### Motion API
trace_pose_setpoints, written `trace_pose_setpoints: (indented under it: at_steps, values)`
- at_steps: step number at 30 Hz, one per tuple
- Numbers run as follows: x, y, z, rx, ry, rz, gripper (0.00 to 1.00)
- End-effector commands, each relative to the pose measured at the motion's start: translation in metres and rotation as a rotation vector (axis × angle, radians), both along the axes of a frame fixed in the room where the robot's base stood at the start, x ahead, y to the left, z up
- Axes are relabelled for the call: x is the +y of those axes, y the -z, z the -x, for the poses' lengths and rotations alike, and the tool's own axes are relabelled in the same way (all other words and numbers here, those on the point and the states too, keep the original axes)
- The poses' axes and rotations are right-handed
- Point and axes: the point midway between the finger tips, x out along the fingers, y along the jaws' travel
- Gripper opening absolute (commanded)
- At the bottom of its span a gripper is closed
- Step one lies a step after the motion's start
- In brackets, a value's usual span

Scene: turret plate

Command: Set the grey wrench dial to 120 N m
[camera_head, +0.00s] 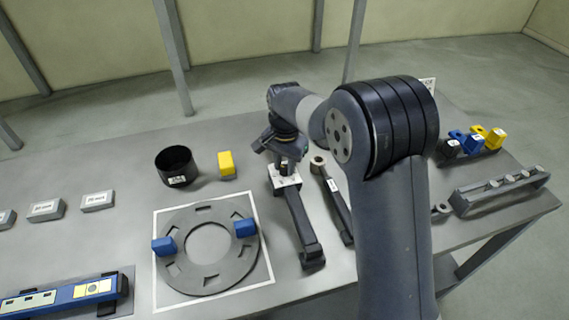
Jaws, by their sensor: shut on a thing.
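The grey wrench (303,225) lies on the table right of the ring plate, its dark handle pointing toward the front. A white scale piece (287,181) shows at its far end. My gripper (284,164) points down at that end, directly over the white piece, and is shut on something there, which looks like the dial. The fingers and wrist hide most of the dial. Its marks are too small to read, so I cannot tell its setting.
A second tool (337,200) lies close to the right. A grey ring plate (183,276) with two blue blocks, a black cup (176,167) and a yellow block (226,164) are left. A block rack (468,149) and grey rail (499,190) stand right.

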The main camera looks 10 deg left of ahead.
Motion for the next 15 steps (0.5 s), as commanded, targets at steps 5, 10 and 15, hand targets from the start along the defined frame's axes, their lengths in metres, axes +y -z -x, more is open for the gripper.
trace_pose_setpoints:
  at_steps: [5, 10, 15]
  values:
    - [0.0003, -0.0005, -0.0003, -0.002, 0.060, -0.001, 0.04]
    - [0.0004, -0.0005, -0.0004, -0.002, 0.087, -0.001, 0.04]
    - [0.0004, -0.0005, -0.0004, -0.002, 0.094, -0.001, 0.04]
